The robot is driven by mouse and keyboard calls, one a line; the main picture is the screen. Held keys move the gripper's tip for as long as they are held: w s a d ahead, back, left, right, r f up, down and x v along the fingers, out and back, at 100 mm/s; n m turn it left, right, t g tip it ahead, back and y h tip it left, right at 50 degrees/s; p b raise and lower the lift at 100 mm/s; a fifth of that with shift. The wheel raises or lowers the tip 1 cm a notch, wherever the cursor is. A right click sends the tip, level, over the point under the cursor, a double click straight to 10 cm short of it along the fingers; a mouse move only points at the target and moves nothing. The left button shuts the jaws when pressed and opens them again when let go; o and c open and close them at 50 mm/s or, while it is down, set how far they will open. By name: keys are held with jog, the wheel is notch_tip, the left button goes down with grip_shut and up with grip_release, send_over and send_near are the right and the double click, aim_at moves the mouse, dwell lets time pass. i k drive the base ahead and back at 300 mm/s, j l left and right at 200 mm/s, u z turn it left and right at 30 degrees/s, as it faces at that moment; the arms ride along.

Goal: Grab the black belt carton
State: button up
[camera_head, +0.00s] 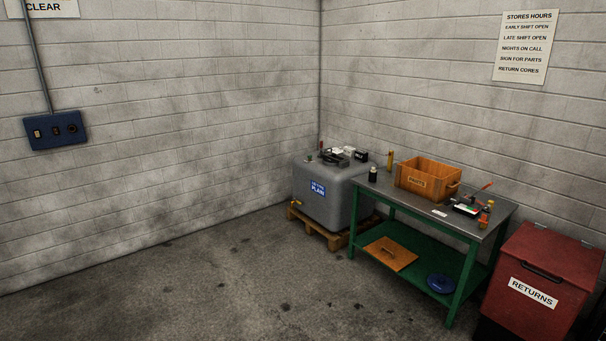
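A small black box-shaped item (361,155) sits at the right of the top of a grey tank (307,186) in the corner. It may be the black belt carton, but it is too small to read any marking. A white item (349,151) and a dark cluster of items (333,157) lie just left of it on the tank. My gripper is not in view, so its state does not show.
The tank stands on a wooden pallet (334,239). A green bench (395,189) beside it holds an orange parts crate (412,181), a dark bottle (373,174) and small items. A red returns bin (560,258) stands right. Open floor (220,285) lies in front.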

aim_at(361, 157)
jog(key=i, duration=2.45)
jog(key=i+z, duration=0.1)
jog(key=i, duration=0.5)
jog(key=i+j, duration=0.1)
jog(key=i, duration=0.5)
jog(key=i+j+z, duration=0.15)
jog(key=i, duration=0.5)
jog(key=i+j+z, duration=0.1)
jog(key=i, duration=0.5)
